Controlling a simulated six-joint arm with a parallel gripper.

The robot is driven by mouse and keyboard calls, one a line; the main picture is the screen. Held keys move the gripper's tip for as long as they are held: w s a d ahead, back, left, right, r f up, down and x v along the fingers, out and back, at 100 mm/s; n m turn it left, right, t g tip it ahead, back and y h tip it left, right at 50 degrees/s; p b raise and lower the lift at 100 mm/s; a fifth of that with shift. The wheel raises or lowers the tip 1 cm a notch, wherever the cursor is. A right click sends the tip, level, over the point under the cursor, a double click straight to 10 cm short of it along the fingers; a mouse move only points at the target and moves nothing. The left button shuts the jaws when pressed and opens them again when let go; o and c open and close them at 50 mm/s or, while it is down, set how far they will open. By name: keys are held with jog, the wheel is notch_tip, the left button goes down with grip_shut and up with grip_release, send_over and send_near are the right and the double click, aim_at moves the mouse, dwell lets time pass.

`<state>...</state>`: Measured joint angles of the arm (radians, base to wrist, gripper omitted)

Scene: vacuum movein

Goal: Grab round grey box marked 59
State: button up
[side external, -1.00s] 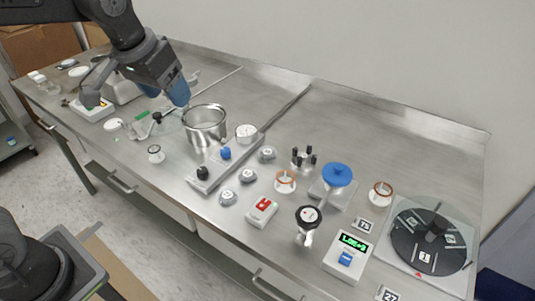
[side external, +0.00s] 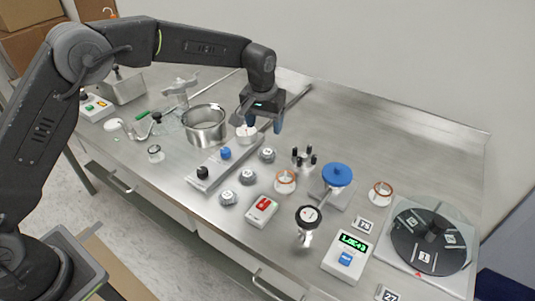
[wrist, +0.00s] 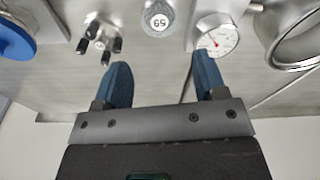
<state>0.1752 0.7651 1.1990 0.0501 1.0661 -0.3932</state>
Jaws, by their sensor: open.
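The round grey box marked 59 (wrist: 158,18) shows at the top middle of the wrist view, with its label readable and upside down. In the side view it is the grey round box (side external: 267,154) between the white dial gauge and the pronged holder. My gripper (side external: 264,121) hangs above the bench on the wall side of that box, apart from it. In the wrist view my gripper (wrist: 160,75) has its blue fingers spread with nothing between them, and the box lies beyond the tips.
Two similar grey boxes (side external: 247,176) (side external: 228,198) sit nearer the bench front. The dial gauge (wrist: 216,38) and pronged holder (wrist: 99,36) flank the marked box. A steel pot (side external: 205,125) and blue-topped stand (side external: 338,175) are close by. The bench towards the wall is clear.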

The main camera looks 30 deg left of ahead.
aim_at(268, 152)
jog(key=f, duration=0.3)
jog(key=w+f, duration=0.1)
jog(key=f, duration=0.6)
jog(key=shift+w+f, duration=0.25)
